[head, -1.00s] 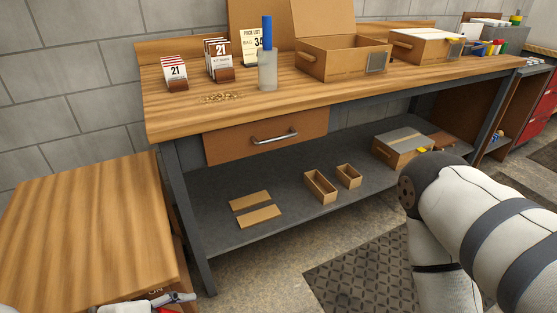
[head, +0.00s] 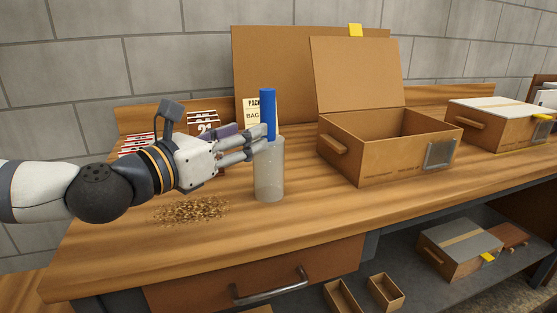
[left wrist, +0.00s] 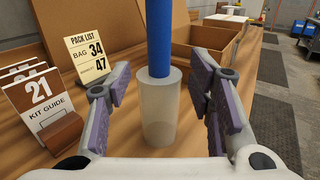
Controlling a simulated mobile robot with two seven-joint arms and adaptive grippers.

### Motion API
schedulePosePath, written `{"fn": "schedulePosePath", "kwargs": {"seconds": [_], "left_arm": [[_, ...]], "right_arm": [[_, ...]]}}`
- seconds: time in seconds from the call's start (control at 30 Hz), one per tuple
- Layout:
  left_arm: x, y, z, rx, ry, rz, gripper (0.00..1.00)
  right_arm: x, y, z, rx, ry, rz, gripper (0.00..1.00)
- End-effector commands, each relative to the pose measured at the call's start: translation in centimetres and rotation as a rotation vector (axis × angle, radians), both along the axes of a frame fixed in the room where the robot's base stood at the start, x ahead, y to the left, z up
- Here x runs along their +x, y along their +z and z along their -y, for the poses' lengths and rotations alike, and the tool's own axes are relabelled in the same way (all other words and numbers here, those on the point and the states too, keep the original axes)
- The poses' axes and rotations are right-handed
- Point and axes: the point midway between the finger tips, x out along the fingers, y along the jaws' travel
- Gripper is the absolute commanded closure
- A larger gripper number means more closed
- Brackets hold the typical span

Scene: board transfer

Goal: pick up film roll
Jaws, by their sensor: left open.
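The film roll (head: 268,115) is a blue cylinder standing upright in a frosted, translucent holder (head: 269,175) on the workbench. In the left wrist view, the blue roll (left wrist: 160,38) rises from the holder (left wrist: 160,115), which is centred between the fingers. My left gripper (head: 262,142) is open, with its fingers at the height of the roll's lower part and the holder's rim. In the left wrist view, my left gripper (left wrist: 163,100) has one purple-padded finger on each side, with gaps to the holder. My right gripper does not show.
An open cardboard box (head: 385,150) stands right of the holder, and a closed box (head: 495,125) farther right. Small brown bits (head: 192,210) lie in front of the arm. A pack list card (left wrist: 90,55) and kit guide cards (left wrist: 42,100) stand behind.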

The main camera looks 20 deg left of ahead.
Motion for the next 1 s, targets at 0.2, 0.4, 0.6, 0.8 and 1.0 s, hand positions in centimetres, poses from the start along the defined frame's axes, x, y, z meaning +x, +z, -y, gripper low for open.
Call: {"fn": "schedulePosePath", "kwargs": {"seconds": [0.2,0.4,0.6,0.8,1.0], "left_arm": [[3.0,0.0,1.2,0.004,0.000,-0.001,0.52],[6.3,0.1,2.6,0.003,0.000,-0.001,0.52],[6.9,0.2,2.8,0.000,0.000,-0.001,0.52],[6.9,0.2,2.8,0.001,0.000,-0.001,0.82],[6.8,0.2,2.8,0.002,0.000,-0.001,1.00]], "right_arm": [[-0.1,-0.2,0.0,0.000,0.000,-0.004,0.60],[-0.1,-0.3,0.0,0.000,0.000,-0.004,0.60],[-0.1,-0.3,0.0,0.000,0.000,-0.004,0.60],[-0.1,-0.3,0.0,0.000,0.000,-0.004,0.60],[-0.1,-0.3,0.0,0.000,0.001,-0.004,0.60]]}}
